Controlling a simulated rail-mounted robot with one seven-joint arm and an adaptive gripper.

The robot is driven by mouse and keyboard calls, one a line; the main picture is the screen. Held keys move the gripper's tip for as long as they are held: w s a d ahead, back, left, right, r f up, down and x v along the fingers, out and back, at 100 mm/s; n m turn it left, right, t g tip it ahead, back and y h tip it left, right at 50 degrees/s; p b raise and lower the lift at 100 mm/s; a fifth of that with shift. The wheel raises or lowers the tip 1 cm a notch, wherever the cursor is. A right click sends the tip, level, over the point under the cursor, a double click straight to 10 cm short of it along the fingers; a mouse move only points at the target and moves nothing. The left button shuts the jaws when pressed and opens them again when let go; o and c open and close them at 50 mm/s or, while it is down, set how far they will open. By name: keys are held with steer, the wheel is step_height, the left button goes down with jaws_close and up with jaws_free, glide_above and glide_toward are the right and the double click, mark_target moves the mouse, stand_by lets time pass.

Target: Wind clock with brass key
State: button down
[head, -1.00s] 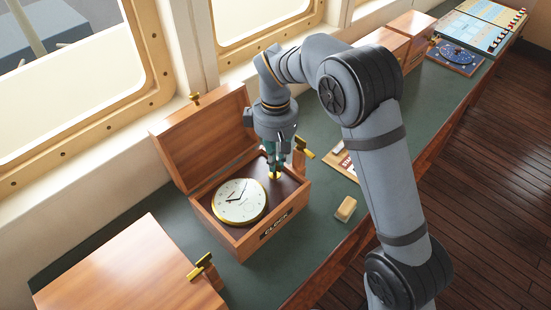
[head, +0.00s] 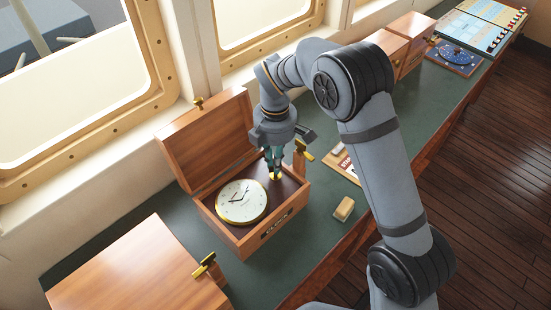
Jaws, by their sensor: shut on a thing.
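The open wooden box (head: 236,238) holds the clock (head: 241,202), with a white dial, dark hands and a brass rim. Its lid (head: 205,140) stands raised at the back. My gripper (head: 275,174) points down inside the box, at the right of the dial. It is shut on a small brass piece, which looks like the brass key (head: 275,177). The fingers hide most of the key. I cannot tell whether its lower end sits in a hole.
A closed wooden box (head: 135,270) with a brass catch stands at front left. A tan block (head: 344,208) and a lettered card (head: 347,165) lie right of the clock box. More boxes (head: 411,38) and a blue chart (head: 455,57) stand farther along the green counter (head: 300,250).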

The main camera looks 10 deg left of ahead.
steer(key=n+p, duration=0.1)
steer(key=n, duration=0.3)
steer(key=shift+a+n, duration=0.1)
steer(key=shift+n, duration=0.2)
stand_by(0.3)
steer(key=c, duration=1.8)
jaws_free()
step_height(320, 180, up, 12)
steer(key=shift+s+r, duration=0.1)
